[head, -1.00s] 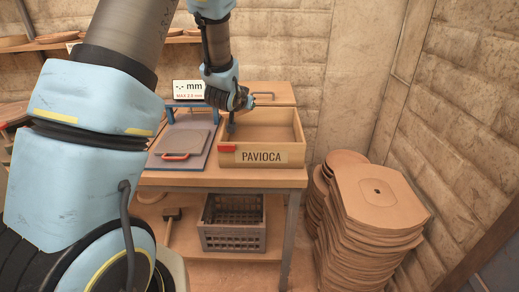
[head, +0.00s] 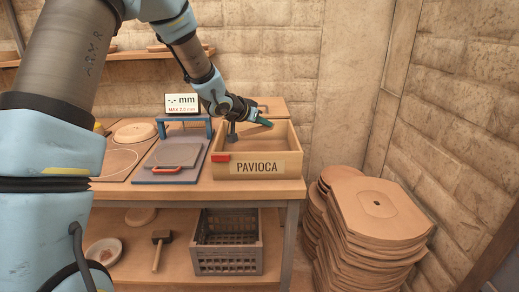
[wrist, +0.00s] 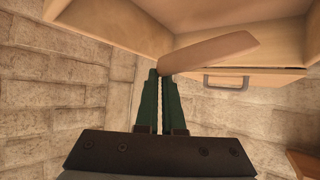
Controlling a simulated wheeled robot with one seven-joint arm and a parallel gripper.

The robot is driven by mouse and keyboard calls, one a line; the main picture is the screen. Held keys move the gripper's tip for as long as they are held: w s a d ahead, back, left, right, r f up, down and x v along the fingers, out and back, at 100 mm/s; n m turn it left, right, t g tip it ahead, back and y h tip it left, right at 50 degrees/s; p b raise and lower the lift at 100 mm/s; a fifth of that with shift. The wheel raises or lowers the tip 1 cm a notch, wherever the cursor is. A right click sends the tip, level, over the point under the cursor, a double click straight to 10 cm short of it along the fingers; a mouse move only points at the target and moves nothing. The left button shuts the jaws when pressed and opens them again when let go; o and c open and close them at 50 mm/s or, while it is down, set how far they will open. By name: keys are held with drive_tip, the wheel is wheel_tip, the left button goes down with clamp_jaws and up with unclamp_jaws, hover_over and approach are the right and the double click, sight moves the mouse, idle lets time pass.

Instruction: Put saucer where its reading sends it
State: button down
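My gripper (head: 264,122) is above the back part of the wooden PAVIOCA box (head: 257,168), its green fingers pointing right. The gauge display (head: 182,104) reads "-.- mm" and "MAX 2.0 mm". I cannot tell which piece is the saucer.
Round clay pieces, including one disc (head: 134,132), lie on the table at left. A dark crate (head: 228,262), a mallet (head: 159,246) and a bowl (head: 103,251) stand on the lower shelf. A tall stack of clay slabs (head: 380,206) is at right of the table.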

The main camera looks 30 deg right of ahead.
drive_tip(key=shift+f, duration=3.3)
drive_tip(key=c, duration=1)
unclamp_jaws()
drive_tip(key=shift+c, duration=0.2)
